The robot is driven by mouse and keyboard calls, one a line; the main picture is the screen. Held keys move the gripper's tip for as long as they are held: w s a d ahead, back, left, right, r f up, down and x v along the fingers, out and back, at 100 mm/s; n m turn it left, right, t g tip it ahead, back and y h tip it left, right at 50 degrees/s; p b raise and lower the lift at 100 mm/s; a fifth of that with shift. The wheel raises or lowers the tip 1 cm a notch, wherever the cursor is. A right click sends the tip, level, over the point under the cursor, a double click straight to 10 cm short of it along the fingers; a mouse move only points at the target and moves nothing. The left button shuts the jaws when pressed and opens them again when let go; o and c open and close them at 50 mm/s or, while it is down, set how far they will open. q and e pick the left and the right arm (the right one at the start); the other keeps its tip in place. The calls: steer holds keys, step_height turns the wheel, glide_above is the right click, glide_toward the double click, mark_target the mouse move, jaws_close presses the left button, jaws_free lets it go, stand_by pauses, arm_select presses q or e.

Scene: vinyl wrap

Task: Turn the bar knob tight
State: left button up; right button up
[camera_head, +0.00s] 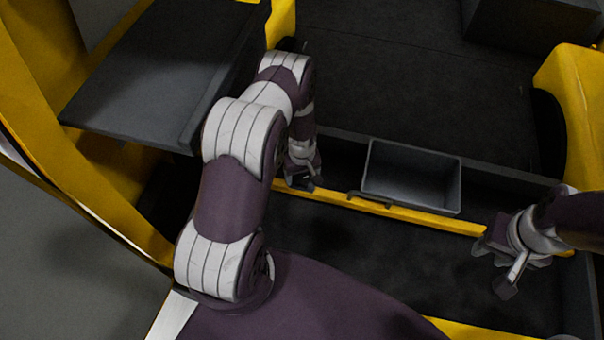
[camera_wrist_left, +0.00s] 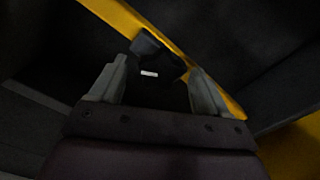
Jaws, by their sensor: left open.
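The black bar knob (camera_wrist_left: 158,58) shows in the left wrist view, beside a yellow bar, with a small pale mark on it. My left gripper (camera_wrist_left: 158,72) is open, with one finger on each side of the knob; I cannot tell whether either touches it. In the head view my left gripper (camera_head: 303,181) is a small dark shape low at the yellow bar (camera_head: 335,200), and the knob cannot be told apart from it there. My right gripper (camera_head: 494,266) is at the right, over the dark floor area, with its fingers spread and nothing seen between them.
A grey open bin (camera_head: 412,178) stands just behind the yellow bar, right of my left gripper. A dark handle (camera_head: 370,200) is at the bar in front of it. A dark raised panel (camera_head: 165,70) is at the upper left. Yellow frame parts (camera_head: 572,100) stand at the right.

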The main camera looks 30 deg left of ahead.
arm_select(q)
steer(key=c, duration=1)
steer(key=shift+c, duration=0.2)
